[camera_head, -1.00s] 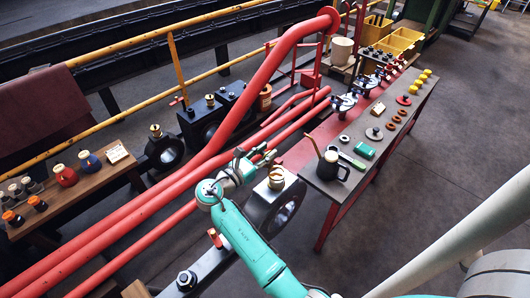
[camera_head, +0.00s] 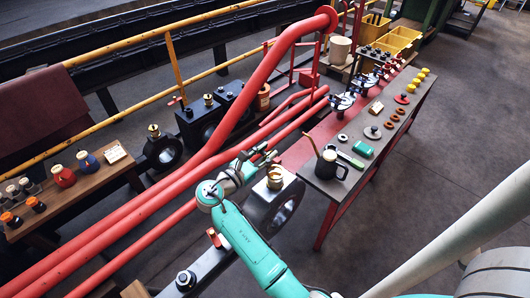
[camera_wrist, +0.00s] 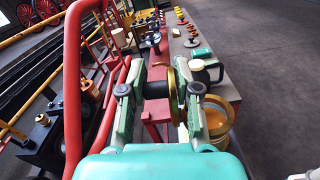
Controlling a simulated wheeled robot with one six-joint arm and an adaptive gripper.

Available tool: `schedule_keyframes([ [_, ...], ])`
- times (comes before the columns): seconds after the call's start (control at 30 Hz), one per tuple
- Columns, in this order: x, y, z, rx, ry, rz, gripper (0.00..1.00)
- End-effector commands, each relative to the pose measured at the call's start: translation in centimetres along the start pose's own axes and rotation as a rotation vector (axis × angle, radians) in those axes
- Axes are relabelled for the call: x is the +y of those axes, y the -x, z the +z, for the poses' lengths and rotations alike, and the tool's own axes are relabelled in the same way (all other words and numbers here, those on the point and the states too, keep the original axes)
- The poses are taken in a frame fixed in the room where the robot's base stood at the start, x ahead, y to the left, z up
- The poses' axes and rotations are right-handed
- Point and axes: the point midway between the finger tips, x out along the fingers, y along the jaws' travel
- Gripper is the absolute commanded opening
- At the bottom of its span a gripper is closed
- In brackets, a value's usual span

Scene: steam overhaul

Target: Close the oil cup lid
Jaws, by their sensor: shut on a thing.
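The brass oil cup (camera_head: 274,181) stands on the dark ring-shaped bearing end of the rod in the head view. In the wrist view the cup (camera_wrist: 217,126) is at the right, just beside my right finger. Its round brass lid (camera_wrist: 181,88) appears nearly edge-on, tilted up at the cup's left side. My gripper (camera_wrist: 160,84) is shut on a dark cylindrical part, apparently the lid's knob, between its two fingers. In the head view my gripper (camera_head: 264,155) is just behind and left of the cup. The lid is hard to make out there, and the hinge is hidden.
A dark-topped bench (camera_head: 349,168) stands right of the cup, with a black oil can (camera_head: 328,166) at its near end and a green box (camera_head: 363,149) further back. Thick red pipes (camera_head: 140,222) run along the left. The floor right of the bench is clear.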

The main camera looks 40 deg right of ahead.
Motion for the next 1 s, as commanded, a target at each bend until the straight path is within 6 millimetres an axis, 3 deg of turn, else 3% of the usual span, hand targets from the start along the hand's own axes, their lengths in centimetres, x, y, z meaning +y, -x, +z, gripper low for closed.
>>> schedule_keyframes([
  [1.0,-1.8,0.0,0.3,0.001,-0.326,0.001,0.00],
])
